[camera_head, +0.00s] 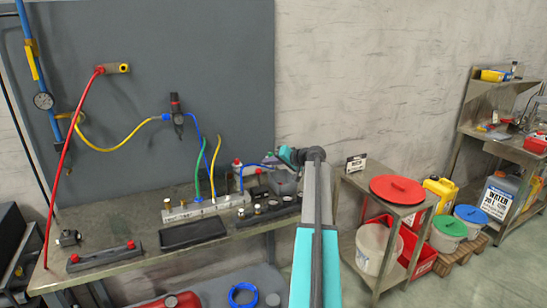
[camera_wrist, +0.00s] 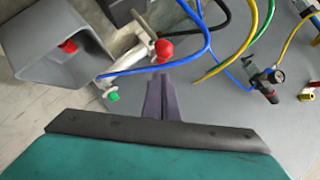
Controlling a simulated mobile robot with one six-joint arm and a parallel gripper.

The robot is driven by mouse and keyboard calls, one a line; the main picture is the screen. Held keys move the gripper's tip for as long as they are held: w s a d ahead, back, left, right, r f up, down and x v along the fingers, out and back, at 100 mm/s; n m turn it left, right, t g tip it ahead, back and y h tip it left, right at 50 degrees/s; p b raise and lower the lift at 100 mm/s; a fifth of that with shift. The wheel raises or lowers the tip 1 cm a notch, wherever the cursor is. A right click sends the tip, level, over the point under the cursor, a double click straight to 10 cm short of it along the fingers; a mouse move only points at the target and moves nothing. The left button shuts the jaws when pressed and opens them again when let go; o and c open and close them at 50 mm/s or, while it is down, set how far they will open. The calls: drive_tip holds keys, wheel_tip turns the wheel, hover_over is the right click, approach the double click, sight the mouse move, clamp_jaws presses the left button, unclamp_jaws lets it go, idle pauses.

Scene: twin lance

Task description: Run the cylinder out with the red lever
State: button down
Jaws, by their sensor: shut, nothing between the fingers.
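The red lever's ball knob (camera_wrist: 164,48) shows in the wrist view, near a pale metal fitting with a blue hose. My gripper (camera_wrist: 160,78) is shut and empty, its fingertips just below the knob in the picture. I cannot tell whether they touch it. A small green knob (camera_wrist: 113,96) is to the left of the fingertips. A grey box-shaped housing (camera_wrist: 62,68) with a red button (camera_wrist: 68,46) inside is at the upper left. In the head view my arm covers part of the bench's right end, and the lever cannot be made out. I cannot identify the cylinder for certain.
Blue, black, green and yellow hoses run close to the gripper. A regulator (camera_wrist: 265,85) is at the wrist view's right. On the bench (camera_head: 120,262) are a manifold block (camera_head: 188,211) and a black tray (camera_head: 192,232).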

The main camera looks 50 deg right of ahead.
drive_tip(key=shift+a+f, duration=0.65)
drive_tip(key=shift+a, duration=0.05)
drive_tip(key=shift+s+d, duration=0.1)
